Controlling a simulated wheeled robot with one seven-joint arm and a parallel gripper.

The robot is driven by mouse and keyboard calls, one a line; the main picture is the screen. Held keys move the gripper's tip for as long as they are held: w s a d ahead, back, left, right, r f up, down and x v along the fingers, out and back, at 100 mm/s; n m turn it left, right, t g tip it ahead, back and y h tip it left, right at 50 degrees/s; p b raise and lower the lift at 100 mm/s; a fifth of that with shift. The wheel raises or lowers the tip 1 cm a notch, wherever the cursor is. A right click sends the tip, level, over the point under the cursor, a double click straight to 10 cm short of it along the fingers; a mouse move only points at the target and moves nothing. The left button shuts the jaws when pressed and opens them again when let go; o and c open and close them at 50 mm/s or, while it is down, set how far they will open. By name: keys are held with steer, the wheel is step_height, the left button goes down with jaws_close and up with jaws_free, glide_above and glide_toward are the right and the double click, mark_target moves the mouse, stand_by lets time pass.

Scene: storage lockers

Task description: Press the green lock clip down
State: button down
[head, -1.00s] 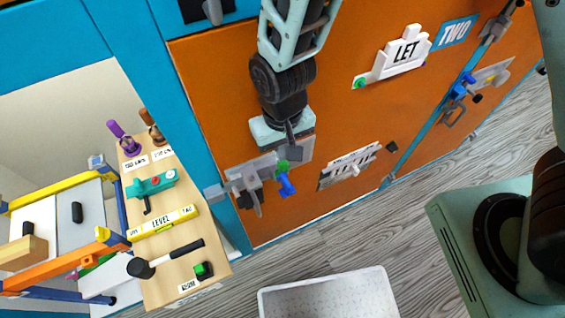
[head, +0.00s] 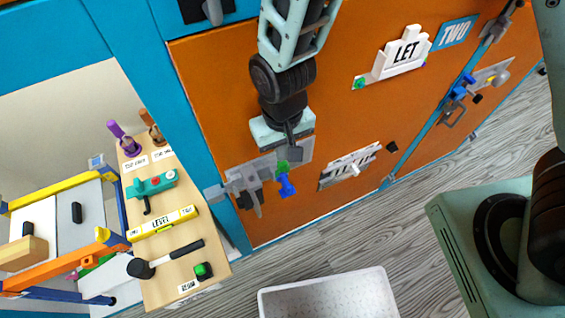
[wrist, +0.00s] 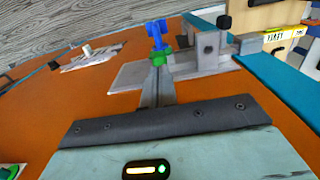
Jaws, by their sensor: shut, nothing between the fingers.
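The green lock clip (head: 282,168) sits on the grey latch plate (head: 240,178) low on the orange locker door, just above a blue handle (head: 286,187). My gripper (head: 295,153) is shut and empty, just above and slightly right of the clip in the head view. In the wrist view, the green clip (wrist: 159,58) shows right beyond the tips of my gripper (wrist: 158,80), with the blue handle (wrist: 157,34) behind it. The fingers hide part of the clip's near side. I cannot tell whether they touch it.
A grey bolt bracket (wrist: 208,52) stands right of the clip in the wrist view. A tool board (head: 165,225) is left of the door in the head view. A white bin (head: 328,296) stands on the floor. A slotted plate (head: 349,167) is on the door at right.

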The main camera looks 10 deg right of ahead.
steer(key=shift+f, duration=1.75)
stand_by(3.9)
steer(key=shift+r, duration=0.1)
step_height(320, 180, up, 7)
steer(key=p, duration=0.6)
stand_by(0.7)
steer(key=shift+s+r, duration=0.1)
steer(key=shift+r, duration=0.2)
steer(key=s+d+r+n+b, duration=0.1)
steer(key=s+d+r, duration=0.3)
steer(key=r, duration=0.4)
steer(key=s+d+r+n+b, duration=0.1)
steer(key=s+d+r+n, duration=0.2)
steer(key=s+r, duration=0.4)
step_height(320, 180, up, 2)
steer(key=shift+d+r+n+y+b, duration=0.2)
steer(key=shift+d+n+y+b, duration=0.1)
steer(key=shift+d, duration=0.25)
